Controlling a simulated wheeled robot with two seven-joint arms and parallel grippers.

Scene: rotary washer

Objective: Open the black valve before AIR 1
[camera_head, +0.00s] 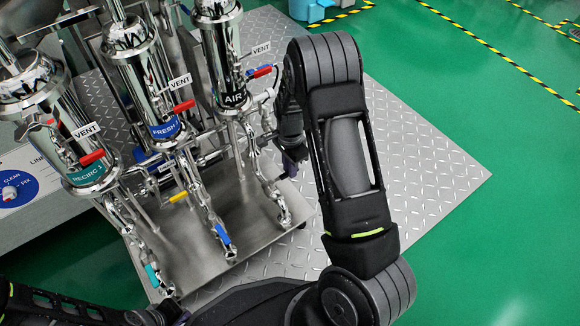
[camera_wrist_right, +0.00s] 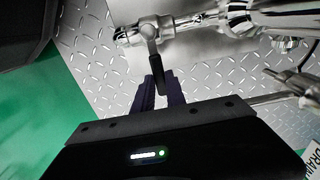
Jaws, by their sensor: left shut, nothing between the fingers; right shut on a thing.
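The AIR filter housing (camera_head: 222,60), a shiny steel cylinder with a black label, stands at the upper middle of the head view. A steel pipe line runs down from it to the front. My right gripper (camera_head: 292,166) is beside this line, on its right. In the right wrist view the gripper (camera_wrist_right: 160,92) is shut on the black valve handle (camera_wrist_right: 153,60), which hangs from a steel valve body (camera_wrist_right: 150,28). My left gripper (camera_head: 165,315) is at the bottom left edge, shut and empty, partly cut off.
The FRESH housing (camera_head: 145,85) and RECIRC 1 housing (camera_head: 70,140) stand to the left. Nearby are red vent handles, a yellow handle (camera_head: 179,198), a blue handle (camera_head: 222,234) and a teal handle (camera_head: 153,276). The diamond-plate floor (camera_head: 430,170) at right is clear.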

